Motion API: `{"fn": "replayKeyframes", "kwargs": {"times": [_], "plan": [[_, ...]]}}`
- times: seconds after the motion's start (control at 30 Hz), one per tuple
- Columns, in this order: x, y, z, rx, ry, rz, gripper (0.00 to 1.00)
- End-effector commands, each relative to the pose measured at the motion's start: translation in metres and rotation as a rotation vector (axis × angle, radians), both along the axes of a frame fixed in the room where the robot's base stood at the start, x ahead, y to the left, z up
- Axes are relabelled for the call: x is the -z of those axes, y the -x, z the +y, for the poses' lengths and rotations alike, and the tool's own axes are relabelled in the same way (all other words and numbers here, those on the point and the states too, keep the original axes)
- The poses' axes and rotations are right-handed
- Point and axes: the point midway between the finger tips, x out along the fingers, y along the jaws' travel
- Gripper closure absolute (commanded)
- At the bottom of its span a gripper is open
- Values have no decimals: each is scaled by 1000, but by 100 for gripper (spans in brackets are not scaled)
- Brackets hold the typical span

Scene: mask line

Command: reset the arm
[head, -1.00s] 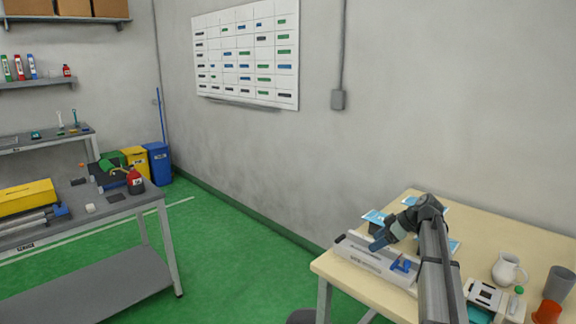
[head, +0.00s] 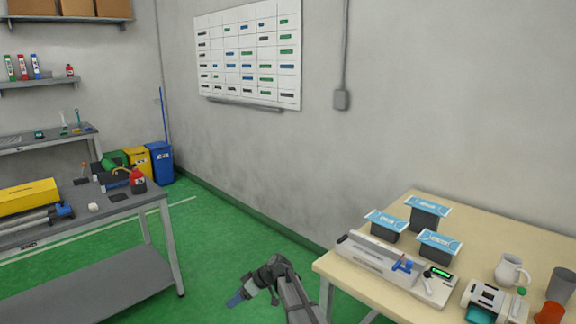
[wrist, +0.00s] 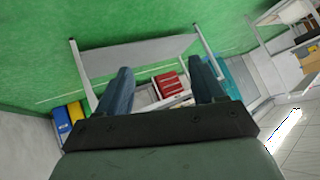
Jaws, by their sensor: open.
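My gripper (head: 236,300) is at the bottom middle in the head view, over the green floor and left of the beige table (head: 345,285). It is apart from the table. In the wrist view my gripper (wrist: 160,85) shows two blue fingers spread wide, open, with nothing held between them. Past the fingers are the floor, a bench and some red items, seen tilted.
A grey workbench (head: 100,210) stands left. Green floor (head: 215,240) between is clear.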

Motion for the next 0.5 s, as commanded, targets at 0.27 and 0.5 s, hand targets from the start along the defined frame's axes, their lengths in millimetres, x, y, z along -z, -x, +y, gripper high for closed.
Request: {"fn": "replayKeyframes", "kwargs": {"times": [0.27,0.5], "plan": [[70,77,123,-54,-4,83,32],[129,159,207,-91,8,151,32]]}}
